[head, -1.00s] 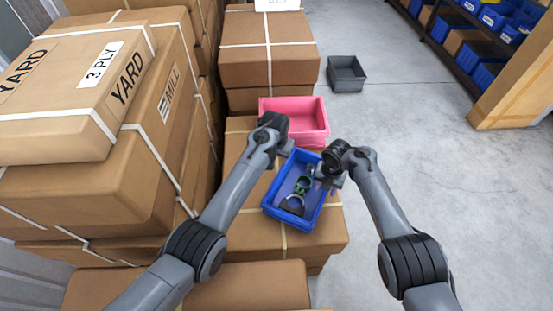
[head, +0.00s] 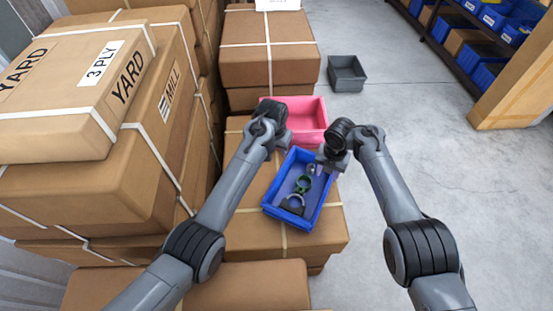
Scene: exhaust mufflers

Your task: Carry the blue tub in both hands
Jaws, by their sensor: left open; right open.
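The blue tub (head: 273,216) sits at a slant on a strapped cardboard box (head: 243,232) in the middle of the head view. A few green and dark parts (head: 302,186) lie inside it. My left gripper (head: 281,148) is open beside the tub's far left corner. My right gripper (head: 331,163) is open near the tub's far right corner. The fingertips of both are largely hidden by the wrists, so I cannot tell whether they touch the tub's walls.
A pink tub (head: 312,112) stands just behind the blue tub. A grey tub (head: 346,72) is on the floor at the back. Tall stacked cartons (head: 95,160) close off the left side. Shelves with blue bins (head: 480,25) stand far right. The concrete floor (head: 450,180) on the right is clear.

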